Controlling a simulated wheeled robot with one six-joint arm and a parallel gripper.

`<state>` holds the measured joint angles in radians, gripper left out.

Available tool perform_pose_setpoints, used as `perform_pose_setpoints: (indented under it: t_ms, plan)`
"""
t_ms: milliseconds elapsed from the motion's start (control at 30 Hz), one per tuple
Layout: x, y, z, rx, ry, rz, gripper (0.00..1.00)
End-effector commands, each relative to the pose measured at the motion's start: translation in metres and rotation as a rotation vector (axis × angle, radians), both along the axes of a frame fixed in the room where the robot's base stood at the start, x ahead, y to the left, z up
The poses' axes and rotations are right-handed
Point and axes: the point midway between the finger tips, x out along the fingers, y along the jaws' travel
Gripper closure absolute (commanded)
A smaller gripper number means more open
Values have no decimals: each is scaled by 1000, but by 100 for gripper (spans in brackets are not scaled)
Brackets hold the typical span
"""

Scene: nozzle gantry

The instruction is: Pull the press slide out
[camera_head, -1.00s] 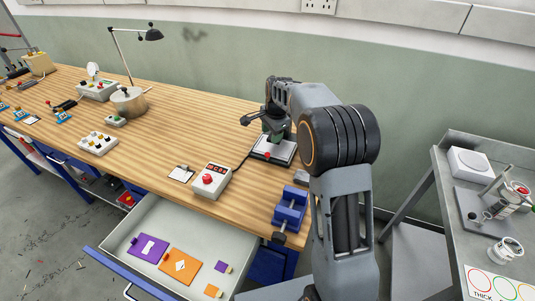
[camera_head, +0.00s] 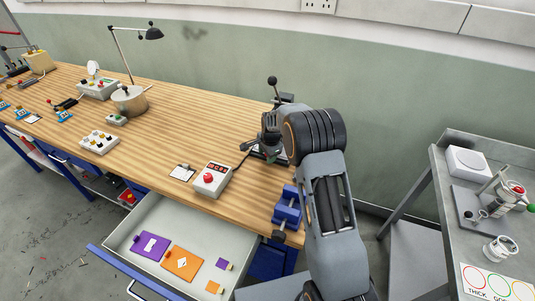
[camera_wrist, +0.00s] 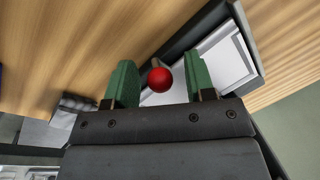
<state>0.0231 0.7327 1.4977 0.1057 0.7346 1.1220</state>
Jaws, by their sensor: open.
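The press (camera_head: 285,98) stands at the right end of the wooden bench, mostly hidden behind my arm in the head view. Its lever with a dark ball sticks up. In the wrist view, the pale slide (camera_wrist: 228,62) lies in a dark frame, with a red ball knob (camera_wrist: 160,80) on a short stem at its near end. My gripper (camera_wrist: 160,66) is open, its green fingertips on either side of the knob in the picture. I see a gap on both sides and cannot tell the depth. In the head view my gripper (camera_head: 268,150) is over the press base.
A blue vise (camera_head: 288,208) sits at the bench's front edge, below my gripper in the picture. A control box with a red button (camera_head: 211,180) stands to the left. An open drawer (camera_head: 210,225) juts out in front. A grey side table (camera_head: 450,215) is at right.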

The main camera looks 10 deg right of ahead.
Motion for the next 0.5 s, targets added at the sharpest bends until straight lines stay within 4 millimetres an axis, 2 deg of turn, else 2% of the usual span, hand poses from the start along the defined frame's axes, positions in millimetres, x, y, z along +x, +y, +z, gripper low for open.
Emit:
perform_pose_setpoints:
  t_ms: [233, 500]
  plan:
    - [0, 0, 0, 0, 0, 0, 50]
    - [0, 0, 0, 0, 0, 0, 76]
